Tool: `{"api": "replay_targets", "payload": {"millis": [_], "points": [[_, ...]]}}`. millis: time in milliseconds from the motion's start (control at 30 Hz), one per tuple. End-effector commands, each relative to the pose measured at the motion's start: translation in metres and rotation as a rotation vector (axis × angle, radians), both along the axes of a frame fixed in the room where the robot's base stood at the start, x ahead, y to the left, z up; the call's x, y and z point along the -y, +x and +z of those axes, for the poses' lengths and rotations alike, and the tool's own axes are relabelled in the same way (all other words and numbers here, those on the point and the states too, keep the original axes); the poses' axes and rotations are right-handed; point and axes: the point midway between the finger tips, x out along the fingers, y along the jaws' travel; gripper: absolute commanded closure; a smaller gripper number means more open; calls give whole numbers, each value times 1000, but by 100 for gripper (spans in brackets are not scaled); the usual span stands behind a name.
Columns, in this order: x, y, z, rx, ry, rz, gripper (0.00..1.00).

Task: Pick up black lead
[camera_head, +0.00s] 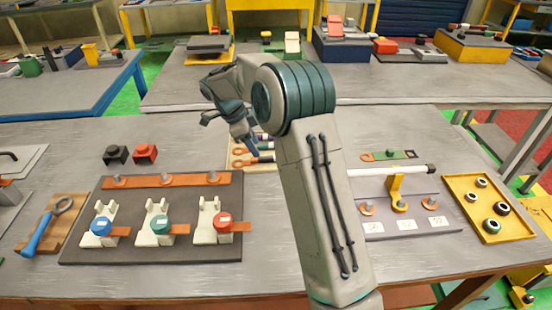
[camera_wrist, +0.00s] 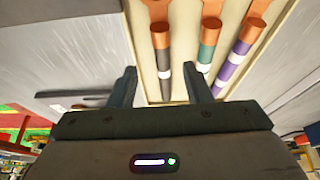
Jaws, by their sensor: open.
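The black lead (camera_wrist: 160,41) lies in a shallow pale tray (camera_wrist: 143,40) in the wrist view, with a copper-coloured end and a white band. A green lead (camera_wrist: 207,52) and a purple lead (camera_wrist: 237,52) lie to its right. My gripper (camera_wrist: 162,84) is open. In the picture its two fingers stand on either side of the black lead's lower part, the right one close to the green lead. I cannot tell the height gap. In the head view my gripper (camera_head: 243,140) is over the tray (camera_head: 236,163), and my arm hides part of that area.
A dark board (camera_head: 130,250) with several white holders and coloured pieces lies at the front left. Black (camera_head: 116,154) and red (camera_head: 145,152) blocks stand behind it. A yellow tray (camera_head: 470,200) with several rings lies at the right, beside a grey board (camera_head: 420,220).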

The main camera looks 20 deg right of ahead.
Motion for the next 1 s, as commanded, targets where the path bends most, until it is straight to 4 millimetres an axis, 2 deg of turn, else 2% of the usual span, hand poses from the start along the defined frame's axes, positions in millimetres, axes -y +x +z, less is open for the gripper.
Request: {"api": "replay_targets", "payload": {"millis": [167, 400, 700, 733, 800, 900, 1000], "points": [[6, 0, -13, -4, 0, -1, 55], [19, 0, -45, -2, 0, 0, 55], [21, -1, -51, 0, 1, 1, 55], [21, -1, -51, 0, 1, 1, 58], [21, -1, -51, 0, 1, 1, 77], [21, -1, -51, 0, 1, 1, 100], [21, 0, -51, 1, 1, 1, 100]]}}
